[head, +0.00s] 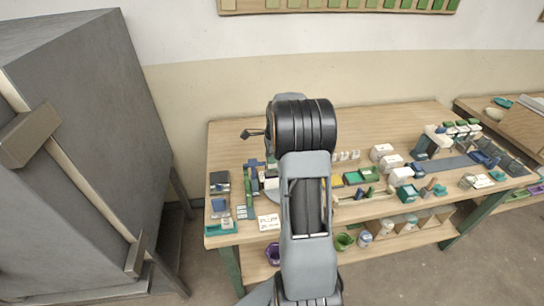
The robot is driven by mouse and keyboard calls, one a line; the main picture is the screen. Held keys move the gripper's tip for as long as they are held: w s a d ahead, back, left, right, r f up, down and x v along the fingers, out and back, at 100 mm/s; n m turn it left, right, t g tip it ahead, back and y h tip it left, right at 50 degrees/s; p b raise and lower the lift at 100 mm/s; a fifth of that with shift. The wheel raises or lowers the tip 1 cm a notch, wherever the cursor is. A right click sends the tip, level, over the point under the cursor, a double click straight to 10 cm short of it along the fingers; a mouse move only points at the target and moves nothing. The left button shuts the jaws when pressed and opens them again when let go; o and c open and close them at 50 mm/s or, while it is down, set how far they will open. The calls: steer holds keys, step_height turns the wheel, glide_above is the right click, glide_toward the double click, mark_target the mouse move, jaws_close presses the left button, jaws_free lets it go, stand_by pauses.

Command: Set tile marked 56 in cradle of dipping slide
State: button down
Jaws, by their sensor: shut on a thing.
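My gripper is not seen; my own arm rises through the middle of the head view and covers whatever is at its end. A small dark part juts left from my wrist, and I cannot tell what it is. No tile marked 56 can be made out; any marks are too small to read. A blue and green upright fixture (250,184) stands on the left part of the bench, just left of my arm. I cannot tell whether it is the dipping slide, and no cradle is clear.
The wooden bench (235,140) is bare along its back left. White containers (382,152), a green tray (361,175) and a dark blue device (430,143) stand right of my arm. A white card (269,222) lies at the front. A large grey cabinet (90,130) fills the left.

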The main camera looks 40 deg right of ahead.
steer(key=c, duration=1)
jaws_free()
steer(key=shift+r, duration=0.1)
step_height(320, 180, up, 7)
steer(key=p, duration=0.5)
steer(key=shift+p, duration=0.3)
